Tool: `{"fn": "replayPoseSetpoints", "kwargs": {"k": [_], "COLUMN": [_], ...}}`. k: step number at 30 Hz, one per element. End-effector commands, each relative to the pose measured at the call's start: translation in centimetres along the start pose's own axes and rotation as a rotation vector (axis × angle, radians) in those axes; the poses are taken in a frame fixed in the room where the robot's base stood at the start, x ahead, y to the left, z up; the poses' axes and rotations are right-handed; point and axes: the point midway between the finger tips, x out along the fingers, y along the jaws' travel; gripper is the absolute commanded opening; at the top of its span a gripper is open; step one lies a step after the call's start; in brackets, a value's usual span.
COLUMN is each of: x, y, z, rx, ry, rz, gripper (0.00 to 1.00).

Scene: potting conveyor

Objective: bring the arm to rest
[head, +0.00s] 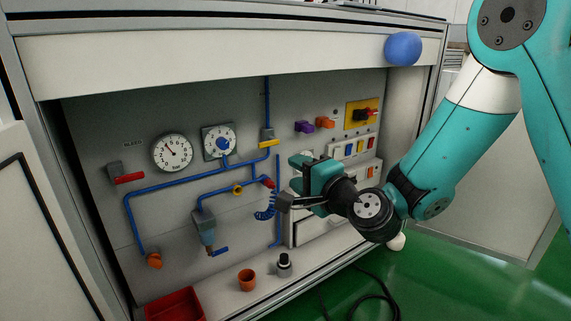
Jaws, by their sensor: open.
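My gripper (289,181) is at the end of my teal arm, in the middle right of the head view. Its jaws are open, point left toward the back panel (110,220), and I see nothing between them. It hangs in front of the panel, overlapping a blue coiled hose (265,208) and the white switch box behind it. I cannot tell how far it stands from them. The arm reaches in from the upper right, bent at the elbow.
The panel carries a pressure gauge (173,153), a dial (219,142), blue pipes (165,189) and a yellow switch plate (354,112). An orange pot (247,280), a small dark bottle (284,265) and a red tray (176,304) stand below. A blue ball (403,49) is above. Green floor lies right.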

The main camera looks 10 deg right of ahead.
Motion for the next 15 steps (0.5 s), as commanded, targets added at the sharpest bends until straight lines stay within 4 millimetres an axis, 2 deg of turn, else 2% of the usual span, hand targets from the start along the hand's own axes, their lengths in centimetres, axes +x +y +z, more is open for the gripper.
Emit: {"fn": "replayPoseSetpoints", "kwargs": {"k": [1, 4, 7, 9, 12, 15], "x": [-0.2, -1.4, -4.0, -6.5, -10.8, -15.3], "y": [-1.6, -4.6, -7.6, -9.2, -11.0, -12.4], "z": [0.8, 3.4, 6.3, 8.0, 9.6, 10.2], "rx": [-0.034, -0.164, -0.351, -0.490, -0.679, -0.838], "ry": [-0.039, -0.177, -0.362, -0.498, -0.683, -0.853], "rz": [0.012, 0.076, 0.170, 0.244, 0.351, 0.454], "gripper": [0.41, 0.41, 0.41, 0.41, 0.41, 0.41]}}
